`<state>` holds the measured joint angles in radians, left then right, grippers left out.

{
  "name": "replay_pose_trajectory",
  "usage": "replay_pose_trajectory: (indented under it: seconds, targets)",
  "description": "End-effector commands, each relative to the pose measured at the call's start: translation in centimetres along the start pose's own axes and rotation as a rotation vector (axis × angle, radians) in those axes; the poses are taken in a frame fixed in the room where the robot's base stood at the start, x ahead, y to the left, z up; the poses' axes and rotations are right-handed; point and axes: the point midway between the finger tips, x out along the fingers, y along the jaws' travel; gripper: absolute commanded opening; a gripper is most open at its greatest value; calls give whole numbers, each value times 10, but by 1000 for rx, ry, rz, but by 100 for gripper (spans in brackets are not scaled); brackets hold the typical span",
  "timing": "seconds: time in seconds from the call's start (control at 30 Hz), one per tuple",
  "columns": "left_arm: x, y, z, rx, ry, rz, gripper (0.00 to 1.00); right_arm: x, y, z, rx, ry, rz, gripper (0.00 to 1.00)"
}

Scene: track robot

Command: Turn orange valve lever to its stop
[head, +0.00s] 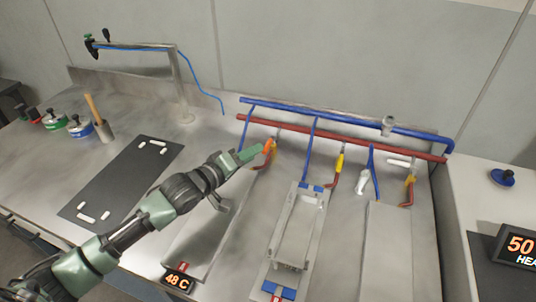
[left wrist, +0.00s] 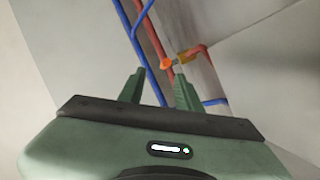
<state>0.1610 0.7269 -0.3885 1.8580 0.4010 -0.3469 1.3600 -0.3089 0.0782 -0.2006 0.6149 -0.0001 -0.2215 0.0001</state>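The orange valve lever (head: 268,146) sits on the left valve, below the red and blue pipes in the head view. My left gripper (head: 252,153) reaches toward the lever from the left. Whether a finger touches the lever cannot be told. My right gripper is not in view.
Blue pipe (head: 300,108) and red pipe (head: 330,132) run along the back. A metal frame (head: 297,225) is in the middle.

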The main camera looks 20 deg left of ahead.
Motion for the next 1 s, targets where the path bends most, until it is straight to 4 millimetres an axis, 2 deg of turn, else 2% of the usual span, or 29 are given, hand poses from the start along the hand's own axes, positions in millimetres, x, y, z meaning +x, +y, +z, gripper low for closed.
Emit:
replay_pose_trajectory:
  seconds: [0.03, 0.23, 0.5, 0.63, 0.8, 1.0]
  targets:
    - [2, -8, 5, 0, 0, 0, 34, 10, 0, -1, 0, 2, 0, 36]
    - [15, -7, 4, -2, 2, 2, 34, 8, 2, -9, 0, 14, 2, 36]
    - [58, -6, 4, 1, 1, 2, 34, 4, 2, -11, 0, 17, 3, 36]
    - [73, -7, 4, 1, 1, 0, 34, 3, 3, -11, 0, 17, 4, 36]
    - [80, -7, 5, 1, 0, 1, 34, 3, 4, -11, -1, 17, 5, 36]
    - [80, -7, 5, 1, 0, 1, 34, 3, 4, -11, 0, 16, 5, 36]
